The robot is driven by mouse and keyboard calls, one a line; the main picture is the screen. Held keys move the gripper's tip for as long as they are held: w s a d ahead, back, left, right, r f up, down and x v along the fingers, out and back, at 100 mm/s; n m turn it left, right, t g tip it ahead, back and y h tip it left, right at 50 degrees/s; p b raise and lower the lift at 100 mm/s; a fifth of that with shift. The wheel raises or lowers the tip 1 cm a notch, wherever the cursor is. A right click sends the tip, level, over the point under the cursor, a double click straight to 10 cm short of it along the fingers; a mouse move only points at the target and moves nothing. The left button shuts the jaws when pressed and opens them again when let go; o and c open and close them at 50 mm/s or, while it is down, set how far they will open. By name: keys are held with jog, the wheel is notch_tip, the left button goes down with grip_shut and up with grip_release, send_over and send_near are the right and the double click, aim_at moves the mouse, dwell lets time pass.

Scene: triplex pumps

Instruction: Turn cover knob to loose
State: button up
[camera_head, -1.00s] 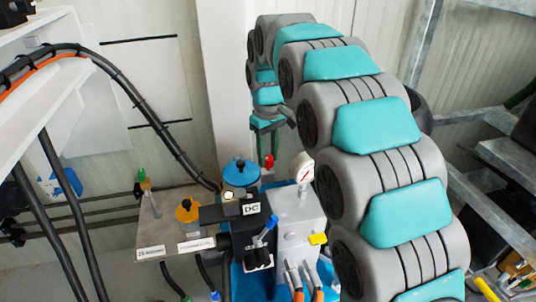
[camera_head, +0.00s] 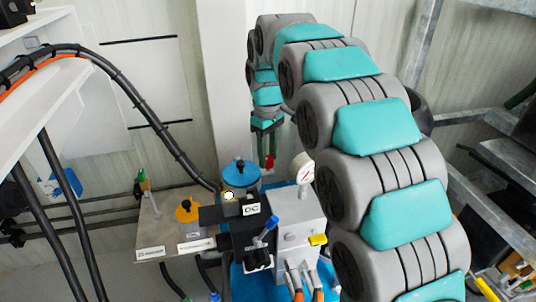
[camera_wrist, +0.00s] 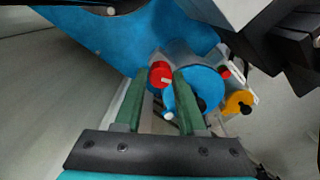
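My gripper (camera_wrist: 160,74) is at the end of my arm, in front of the wall and behind the pump in the head view (camera_head: 265,157). Its two green fingers stand apart. A red knob (camera_wrist: 161,75) shows between the fingertips in the wrist view and by the fingertips in the head view (camera_head: 269,162). I cannot tell whether a finger touches it. A blue round cover (camera_wrist: 201,84) lies to its right, partly hidden by the right finger. A blue cap (camera_head: 240,170) on a pot shows in the head view. No label marks which one is the cover knob.
An orange-yellow knob (camera_wrist: 238,103) is right of the blue cover, with an orange cap (camera_head: 187,210) on the plate in the head view. A grey block with a gauge (camera_head: 302,166) and a black DC unit (camera_head: 249,228) stand close by. Black cables (camera_head: 140,100) hang at left.

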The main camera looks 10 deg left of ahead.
aim_at(268, 158)
jog(key=o, duration=0.4)
jog(key=shift+r, duration=3.85)
